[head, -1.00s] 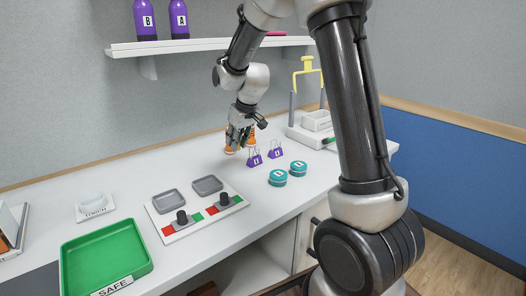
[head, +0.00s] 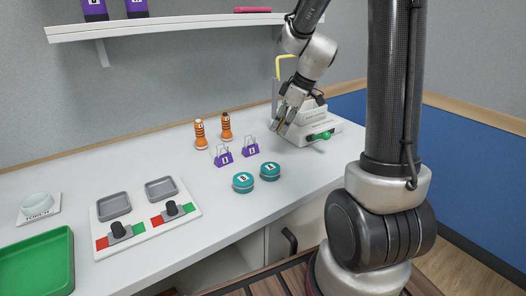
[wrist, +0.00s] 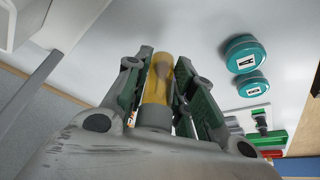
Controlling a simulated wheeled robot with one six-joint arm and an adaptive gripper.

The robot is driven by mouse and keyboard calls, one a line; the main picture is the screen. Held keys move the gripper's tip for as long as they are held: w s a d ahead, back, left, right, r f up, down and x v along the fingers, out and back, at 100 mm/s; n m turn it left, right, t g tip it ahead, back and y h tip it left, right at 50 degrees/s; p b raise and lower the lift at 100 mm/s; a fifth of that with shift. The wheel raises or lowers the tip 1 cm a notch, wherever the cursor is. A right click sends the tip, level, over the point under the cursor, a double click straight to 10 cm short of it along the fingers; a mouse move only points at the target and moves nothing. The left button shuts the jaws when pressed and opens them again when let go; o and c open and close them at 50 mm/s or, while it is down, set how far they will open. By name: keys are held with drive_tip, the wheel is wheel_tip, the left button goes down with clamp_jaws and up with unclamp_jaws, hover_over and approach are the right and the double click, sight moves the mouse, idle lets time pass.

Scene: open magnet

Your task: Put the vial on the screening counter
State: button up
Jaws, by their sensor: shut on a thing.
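An amber vial (wrist: 157,82) with a grey end stands between the fingers of my gripper (wrist: 162,60) in the wrist view. My gripper is shut on it. In the head view my gripper (head: 282,122) is over the right part of the white counter (head: 180,155), just in front of the white device. Only a small brown-orange bit of the vial shows there. No label in view names a screening counter. I cannot tell whether the vial touches the counter top.
The white device (head: 315,132) with a green knob stands close to my gripper. Two orange bottles (head: 200,133) (head: 226,126), purple clips (head: 222,160) and teal tins (head: 243,183) stand to the left. A switch panel (head: 143,218) and green tray (head: 38,268) lie further left.

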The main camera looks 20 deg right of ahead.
wheel_tip(320, 180, down, 7)
drive_tip(key=shift+f, duration=0.15)
idle(0.4)
drive_tip(key=o, duration=1)
drive_tip(key=shift+f, duration=0.1)
drive_tip(key=v, duration=1.2)
drive_tip(key=shift+s+a+r+m+t+h, duration=0.15)
drive_tip(key=shift+s+a+r+m+h, duration=0.85)
drive_tip(key=shift+s, duration=2.55)
drive_tip(key=shift+s+a+r+m+t+h, duration=0.2)
drive_tip(key=shift+s+r+m, duration=1.6)
drive_tip(key=shift+s, duration=1.75)
drive_tip(key=shift+s+a+r+m+t+h, duration=0.15)
drive_tip(key=shift+s+a+r+m+h, duration=0.5)
drive_tip(key=shift+s+m, duration=2.1)
drive_tip(key=shift+s+r+n, duration=0.15)
drive_tip(key=shift+s+n, duration=0.65)
drive_tip(key=shift+n, duration=0.05)
